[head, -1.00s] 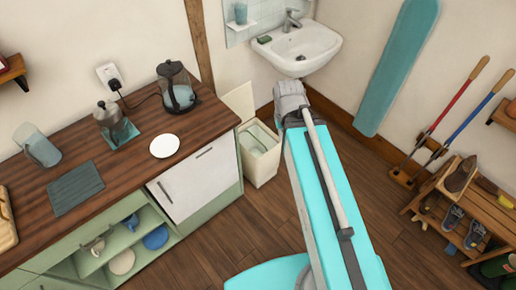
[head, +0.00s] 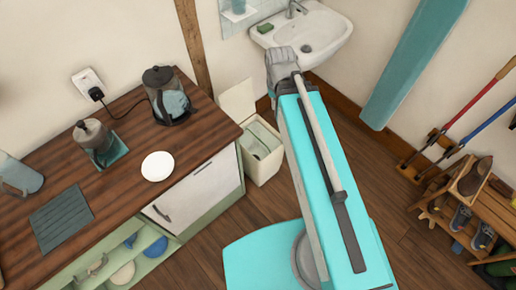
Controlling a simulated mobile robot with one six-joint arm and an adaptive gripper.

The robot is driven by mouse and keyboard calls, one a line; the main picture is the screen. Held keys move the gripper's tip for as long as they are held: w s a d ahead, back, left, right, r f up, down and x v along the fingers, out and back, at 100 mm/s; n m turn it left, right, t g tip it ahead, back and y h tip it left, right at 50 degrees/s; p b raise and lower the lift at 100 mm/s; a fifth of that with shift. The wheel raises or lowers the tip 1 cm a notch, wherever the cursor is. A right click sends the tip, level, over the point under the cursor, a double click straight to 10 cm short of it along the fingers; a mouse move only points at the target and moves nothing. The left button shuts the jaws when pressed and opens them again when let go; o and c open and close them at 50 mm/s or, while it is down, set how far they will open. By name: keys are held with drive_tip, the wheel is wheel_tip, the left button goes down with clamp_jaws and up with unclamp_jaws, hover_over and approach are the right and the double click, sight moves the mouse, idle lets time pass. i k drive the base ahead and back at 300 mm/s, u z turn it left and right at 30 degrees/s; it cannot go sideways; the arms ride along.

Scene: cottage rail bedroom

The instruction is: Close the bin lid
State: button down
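The bin (head: 264,168) is a cream box on the floor, between the right end of the kitchen counter and my arm. Its lid (head: 238,101) is open, standing up at the back against the wall side. The inside of the bin shows a pale green-grey liner or contents. My teal arm reaches forward just right of the bin and ends in a grey joint near the sink. No gripper fingers can be made out, so whether my gripper is open or shut does not show.
The counter (head: 125,196) carries a kettle (head: 168,96), a moka pot (head: 98,142) and a white plate (head: 158,165). A sink (head: 305,38) hangs on the wall behind my arm. A shoe bench (head: 480,215) and long-handled tools stand at right. Floor in front of the bin is clear.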

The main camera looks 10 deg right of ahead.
sight(238, 102)
drive_tip(key=u, duration=0.05)
drive_tip(key=k, duration=1.3)
drive_tip(key=z, duration=0.25)
drive_tip(key=i, duration=2)
drive_tip(key=u, duration=0.65)
